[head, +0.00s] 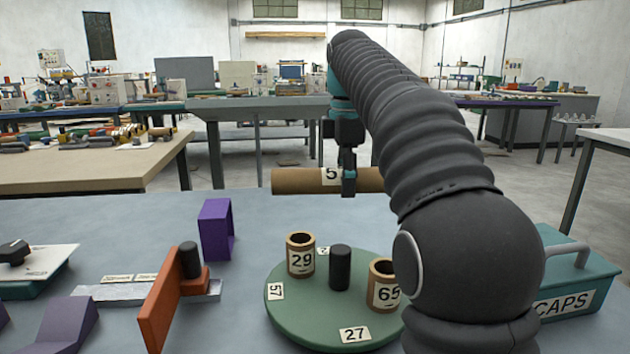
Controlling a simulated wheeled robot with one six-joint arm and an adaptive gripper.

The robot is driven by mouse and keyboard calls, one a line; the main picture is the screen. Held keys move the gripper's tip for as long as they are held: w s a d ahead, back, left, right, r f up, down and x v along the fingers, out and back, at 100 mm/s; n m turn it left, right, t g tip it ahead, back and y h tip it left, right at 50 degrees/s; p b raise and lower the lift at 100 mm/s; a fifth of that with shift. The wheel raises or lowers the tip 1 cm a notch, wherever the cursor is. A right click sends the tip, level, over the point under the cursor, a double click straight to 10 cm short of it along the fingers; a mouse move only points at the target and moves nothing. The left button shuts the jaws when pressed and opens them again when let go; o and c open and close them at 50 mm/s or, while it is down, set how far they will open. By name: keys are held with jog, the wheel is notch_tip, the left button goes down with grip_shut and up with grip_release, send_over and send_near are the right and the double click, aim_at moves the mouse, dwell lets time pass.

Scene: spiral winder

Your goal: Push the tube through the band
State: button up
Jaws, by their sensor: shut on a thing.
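My gripper (349,182) is shut on a brown cardboard tube (298,181) and holds it level above the table. The tube lies left to right, and its label, starting with 5, is partly covered by a finger. Its right end is hidden behind my arm. A purple upright piece (213,232), which looks like a flat band or frame, stands on the table to the left and below the tube's left end. I cannot tell for sure that it is the band. The tube is apart from it.
A green turntable (300,325) holds short tubes labelled 29 (300,256) and 65 (382,286) around a black post (340,268). An orange plate (160,305) with a black knob stands left. A teal CAPS box (575,285) is at right. Bare table lies behind the turntable.

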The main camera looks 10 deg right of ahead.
jog(key=shift+n, duration=0.5)
jog(key=a, duration=0.1)
jog(key=w+a, duration=0.1)
jog(key=a, duration=0.3)
jog(key=shift+w+a+f, duration=0.15)
jog(key=shift+a+f, duration=0.05)
jog(key=shift+f, duration=0.05)
jog(key=shift+f+b, duration=0.45)
jog(key=shift+f, duration=3.95)
send_near(265, 246)
jog(key=shift+w+f+b, duration=0.15)
jog(key=shift+f+b, duration=0.25)
jog(key=shift+f, duration=2.75)
jog(key=shift+f, duration=0.1)
jog(key=o, duration=1.3)
jog(key=shift+c, duration=0.2)
